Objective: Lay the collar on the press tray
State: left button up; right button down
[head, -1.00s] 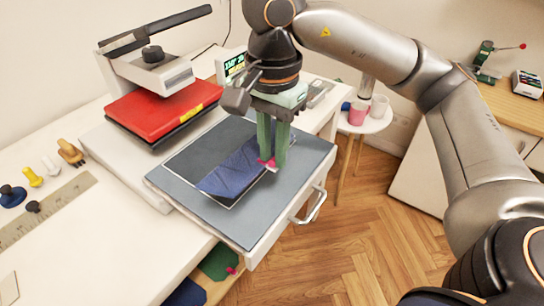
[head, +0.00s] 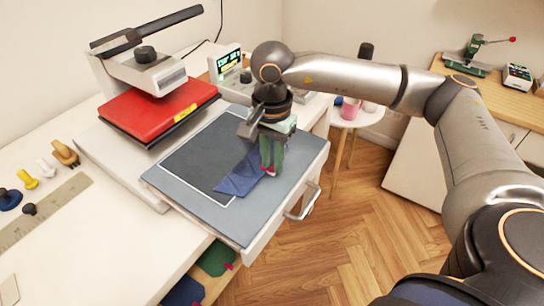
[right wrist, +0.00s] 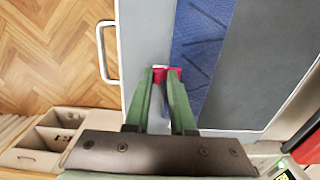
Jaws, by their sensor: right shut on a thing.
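The blue collar (head: 238,180) lies over the right front part of the dark pad on the press tray (head: 235,228), partly across the pad's white outline. It also shows in the right wrist view (right wrist: 200,45) as a blue quilted strip with a pink tab (right wrist: 159,74). My right gripper (head: 267,168) points down over the tray's right side. Its green fingers are shut on the collar's pink tab, at the collar's edge. The fingers hide part of the collar in the head view. I cannot tell whether the whole collar touches the tray. My left gripper is not in view.
The heat press with its red plate (head: 160,105) stands behind and left of the tray. A drawer handle (head: 303,202) sticks out at the tray's front. A ruler (head: 45,212) and small tools lie at left. A green piece (head: 215,260) lies below the table.

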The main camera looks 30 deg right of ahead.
aim_at(271, 165)
jog(key=shift+f+b, duration=0.3)
jog(key=shift+b, duration=0.05)
jog(key=c, duration=0.8)
grip_release()
jog(key=shift+o, duration=0.2)
jog(key=shift+r, duration=0.15)
jog(key=shift+r+p, duration=0.25)
jog(key=shift+p, duration=0.2)
notch_tip(271, 165, up, 12)
jog(key=shift+b, duration=0.35)
jog(key=shift+a+f, duration=0.1)
jog(key=shift+f, duration=0.05)
